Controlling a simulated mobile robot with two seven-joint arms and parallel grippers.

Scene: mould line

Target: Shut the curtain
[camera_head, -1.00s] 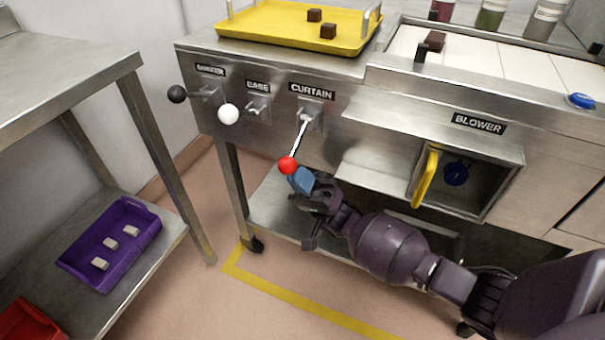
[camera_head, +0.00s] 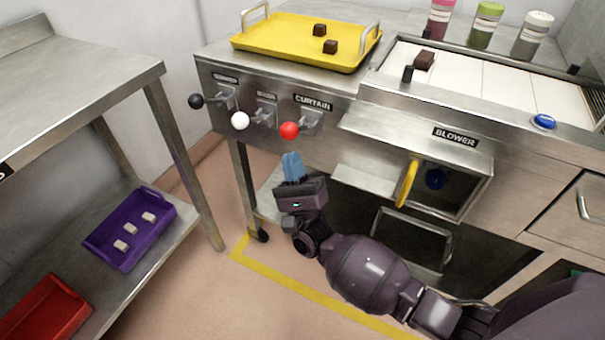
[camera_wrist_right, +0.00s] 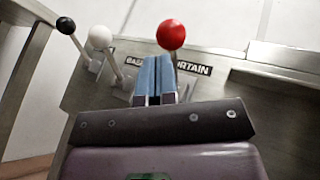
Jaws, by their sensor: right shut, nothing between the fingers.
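The curtain lever has a red ball knob (camera_head: 289,130) and sits under the CURTAIN label (camera_head: 313,103) on the steel machine front. Its shaft is foreshortened in the head view, and the knob sticks out toward me. My right gripper (camera_head: 292,166) has blue fingers, shut and empty, pointing up just below the knob with a small gap in the picture. In the right wrist view the red knob (camera_wrist_right: 171,35) stands beyond and above the shut blue fingertips (camera_wrist_right: 155,75); whether they touch the lever I cannot tell. My left gripper is not in view.
A white-knobbed lever (camera_head: 240,121) and a black-knobbed lever (camera_head: 196,101) stand left of the red one. The blower box (camera_head: 447,190) with its yellow handle (camera_head: 406,184) is to the right. A yellow tray (camera_head: 290,40) is on top. Open floor lies at front left.

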